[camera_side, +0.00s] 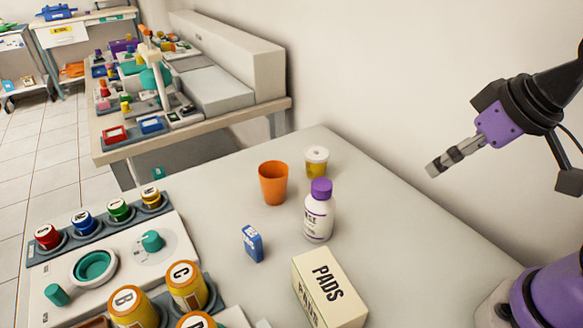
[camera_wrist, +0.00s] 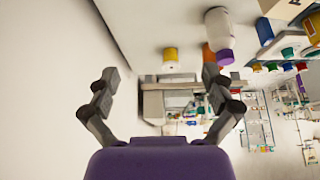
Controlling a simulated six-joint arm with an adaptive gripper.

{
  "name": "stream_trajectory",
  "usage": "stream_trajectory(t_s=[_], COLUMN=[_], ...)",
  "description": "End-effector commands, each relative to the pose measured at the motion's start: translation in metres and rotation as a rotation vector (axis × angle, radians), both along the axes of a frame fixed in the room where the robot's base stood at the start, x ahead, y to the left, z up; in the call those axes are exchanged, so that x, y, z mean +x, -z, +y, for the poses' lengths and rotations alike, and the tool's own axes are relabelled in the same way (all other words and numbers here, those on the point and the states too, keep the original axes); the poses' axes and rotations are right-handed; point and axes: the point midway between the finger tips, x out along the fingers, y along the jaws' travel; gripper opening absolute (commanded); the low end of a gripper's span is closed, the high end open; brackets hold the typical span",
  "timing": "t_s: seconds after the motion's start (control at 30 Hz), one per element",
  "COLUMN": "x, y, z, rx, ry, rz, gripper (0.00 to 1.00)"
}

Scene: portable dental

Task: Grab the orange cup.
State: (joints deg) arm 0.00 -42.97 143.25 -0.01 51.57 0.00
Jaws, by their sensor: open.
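The orange cup (camera_side: 273,183) stands upright on the table, left of the yellow jar and behind the white bottle. In the wrist view the orange cup (camera_wrist: 208,52) shows upside down near the top, partly hidden by the white bottle and close to the right finger. My gripper (camera_side: 432,169) is in the air to the right of the cup, well apart from it, above the table's right side. In the wrist view my gripper (camera_wrist: 160,77) has its two fingers spread wide with nothing between them.
A white bottle with a purple cap (camera_side: 319,212) and a yellow jar with a white lid (camera_side: 317,162) stand near the cup. A blue box (camera_side: 252,243), a PADS box (camera_side: 328,286) and a jar tray (camera_side: 70,243) are nearer. The table's right side is clear.

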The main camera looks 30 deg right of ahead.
Motion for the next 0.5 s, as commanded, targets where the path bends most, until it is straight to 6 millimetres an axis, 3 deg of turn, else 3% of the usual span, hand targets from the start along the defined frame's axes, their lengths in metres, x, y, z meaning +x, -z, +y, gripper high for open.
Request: stream_trajectory(t_s=[0.33,0.43,0.5], x=[0.006,0.025,0.048], y=[-0.003,-0.009,-0.014], z=[0.002,0.009,0.019], rx=[-0.002,-0.007,-0.012], ry=[-0.016,-0.066,-0.126], rz=[0.004,0.018,0.030], gripper=[0.98,0.98,0.98])
